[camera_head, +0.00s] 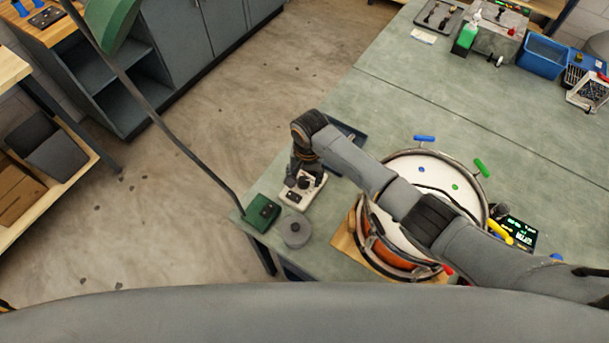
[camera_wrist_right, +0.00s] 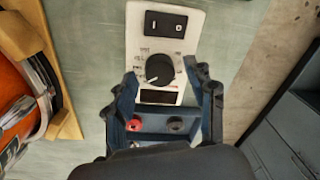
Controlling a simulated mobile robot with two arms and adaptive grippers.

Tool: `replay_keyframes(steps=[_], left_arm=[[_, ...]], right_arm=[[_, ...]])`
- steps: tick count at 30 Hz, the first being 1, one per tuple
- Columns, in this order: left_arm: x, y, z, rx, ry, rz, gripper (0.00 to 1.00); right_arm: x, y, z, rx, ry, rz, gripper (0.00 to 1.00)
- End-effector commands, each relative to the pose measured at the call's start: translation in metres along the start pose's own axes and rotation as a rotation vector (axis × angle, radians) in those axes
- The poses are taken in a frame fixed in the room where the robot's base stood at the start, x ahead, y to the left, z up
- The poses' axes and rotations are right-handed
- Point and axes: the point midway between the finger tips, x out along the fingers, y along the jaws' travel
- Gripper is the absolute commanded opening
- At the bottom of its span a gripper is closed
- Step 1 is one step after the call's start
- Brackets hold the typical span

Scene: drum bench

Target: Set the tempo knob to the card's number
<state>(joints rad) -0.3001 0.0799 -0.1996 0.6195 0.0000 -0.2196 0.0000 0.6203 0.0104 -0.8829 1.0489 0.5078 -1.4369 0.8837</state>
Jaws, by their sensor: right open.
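The tempo knob (camera_wrist_right: 160,69) is round and black on a pale control box (camera_wrist_right: 139,27) with a dark rocker switch above it. A light pointer mark on the knob points to the lower left; the printed scale is too small to read. My right gripper (camera_wrist_right: 163,84) is open, with its fingers at the knob's lower left and lower right, apart from it. In the head view the box (camera_head: 291,197) stands near the table's left edge, partly hidden under my right gripper (camera_head: 303,183). I cannot make out a card with a readable number. My left gripper is not in view.
A drum (camera_head: 405,164) on a wooden board stands right of the box. A green lamp base (camera_head: 262,213) and a grey round object (camera_head: 295,230) sit close in front of the box. The table's middle back is clear.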

Motion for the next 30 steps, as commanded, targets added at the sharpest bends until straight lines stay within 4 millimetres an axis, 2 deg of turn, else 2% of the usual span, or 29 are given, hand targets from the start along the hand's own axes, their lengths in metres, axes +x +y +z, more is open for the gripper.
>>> replay_keyframes(steps=[4, 7, 15, 21, 25, 30], left_arm=[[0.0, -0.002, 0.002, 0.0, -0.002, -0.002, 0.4], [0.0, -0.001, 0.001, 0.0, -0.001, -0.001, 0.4], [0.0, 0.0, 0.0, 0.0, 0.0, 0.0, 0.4], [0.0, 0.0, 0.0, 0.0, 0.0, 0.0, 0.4], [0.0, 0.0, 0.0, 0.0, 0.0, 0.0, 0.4], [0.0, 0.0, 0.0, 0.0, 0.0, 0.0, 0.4]], right_arm=[[-0.006, 0.0, 0.0, -0.001, 0.0, -0.001, 0.55], [-0.019, 0.0, 0.0, -0.001, 0.001, -0.002, 0.55], [-0.077, -0.001, -0.001, -0.001, 0.004, -0.004, 0.55], [-0.108, 0.0, -0.001, 0.0, 0.001, -0.002, 0.55], [-0.118, 0.0, 0.0, 0.0, 0.0, -0.001, 0.55], [-0.12, 0.0, 0.0, 0.0, 0.0, 0.0, 0.55]])
